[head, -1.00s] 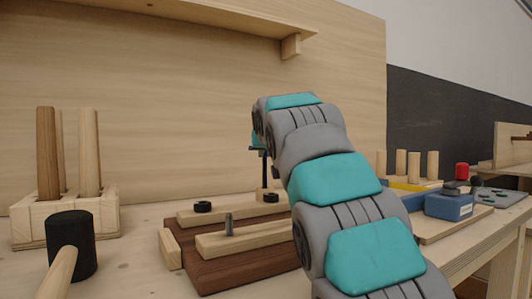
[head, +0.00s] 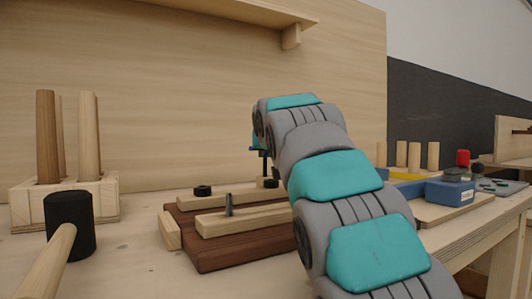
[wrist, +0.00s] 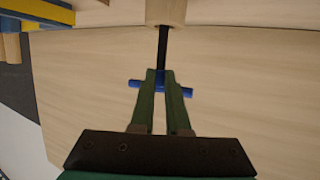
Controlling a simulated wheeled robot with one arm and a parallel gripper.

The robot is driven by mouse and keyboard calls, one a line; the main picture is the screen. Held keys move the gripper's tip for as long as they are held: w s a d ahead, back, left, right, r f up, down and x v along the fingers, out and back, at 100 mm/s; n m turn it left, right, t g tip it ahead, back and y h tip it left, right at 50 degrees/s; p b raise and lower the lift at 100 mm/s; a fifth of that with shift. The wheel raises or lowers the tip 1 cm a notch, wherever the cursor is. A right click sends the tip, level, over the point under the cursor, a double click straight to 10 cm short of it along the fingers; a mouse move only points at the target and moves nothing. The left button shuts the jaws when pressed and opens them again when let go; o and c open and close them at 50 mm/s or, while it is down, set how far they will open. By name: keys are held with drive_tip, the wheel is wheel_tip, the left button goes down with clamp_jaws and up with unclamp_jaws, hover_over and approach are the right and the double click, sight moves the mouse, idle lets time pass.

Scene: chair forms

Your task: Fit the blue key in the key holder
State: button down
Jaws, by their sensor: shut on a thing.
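The blue key shows in the wrist view as a blue crossbar (wrist: 186,92) with a dark shaft (wrist: 163,45). My gripper (wrist: 160,80) is shut on it, with the crossbar sticking out on both sides of the green fingers. The shaft runs to a pale wooden piece (wrist: 166,10) at the top edge. I cannot tell if they touch or are joined. In the head view my arm hides most of my gripper; a dark bar (head: 258,152) shows beside the arm, above the dark wooden board (head: 215,255) with pale rails. I cannot tell for sure which thing is the key holder.
A mallet with a black head (head: 70,225) and a pale rack with upright pegs (head: 62,200) stand at left. At right are a blue box (head: 450,193) and several short pegs (head: 415,155). A shelf (head: 230,15) juts out overhead.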

drive_tip(key=shift+f, duration=0.3)
idle(0.4)
drive_tip(key=c, duration=0.8)
unclamp_jaws()
drive_tip(key=shift+c, duration=0.2)
